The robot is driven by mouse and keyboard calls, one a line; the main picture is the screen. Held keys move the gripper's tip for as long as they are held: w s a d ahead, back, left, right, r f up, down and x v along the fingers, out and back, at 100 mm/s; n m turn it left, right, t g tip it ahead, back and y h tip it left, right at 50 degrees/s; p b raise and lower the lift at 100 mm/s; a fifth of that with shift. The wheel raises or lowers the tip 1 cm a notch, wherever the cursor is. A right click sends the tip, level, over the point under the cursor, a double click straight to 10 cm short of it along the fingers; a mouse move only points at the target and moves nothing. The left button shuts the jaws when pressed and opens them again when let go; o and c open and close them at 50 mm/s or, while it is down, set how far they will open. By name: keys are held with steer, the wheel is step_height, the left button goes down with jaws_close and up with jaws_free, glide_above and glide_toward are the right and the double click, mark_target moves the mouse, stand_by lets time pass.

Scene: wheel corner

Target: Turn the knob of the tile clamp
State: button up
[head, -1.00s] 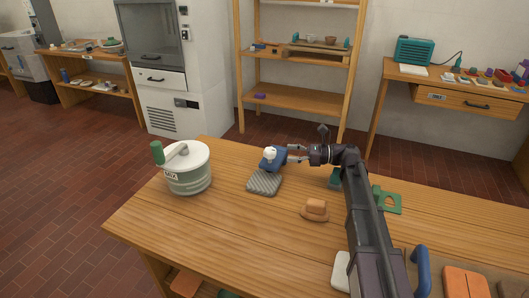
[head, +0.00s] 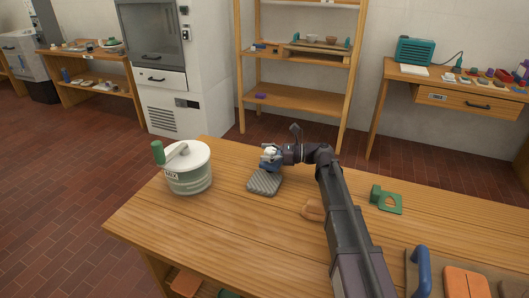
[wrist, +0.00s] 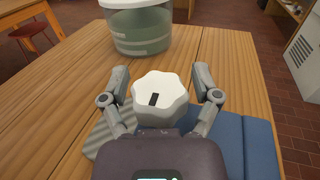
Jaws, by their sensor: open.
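The tile clamp has a white lobed knob (wrist: 161,99) with a dark slot mark, and it also shows small in the head view (head: 270,152). The clamp's blue body (wrist: 232,140) lies behind and below the knob, partly hidden by my gripper. A grey ribbed pad (head: 265,182) is beside the clamp on the table. My gripper (wrist: 161,83) is open, with one finger on each side of the knob. A gap shows between each fingertip and the knob in the wrist view, so I see no contact.
A lidded bucket with a green handle (head: 188,168) stands left of the clamp on the wooden table (head: 230,230). An orange-brown piece (head: 313,209) lies partly behind my arm. A green bracket (head: 386,199) and a blue-handled tool (head: 422,268) lie to the right.

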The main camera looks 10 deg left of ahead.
steer(key=shift+c, duration=0.2)
steer(key=c, duration=0.9)
steer(key=shift+m+t, duration=0.4)
steer(key=shift+t, duration=0.3)
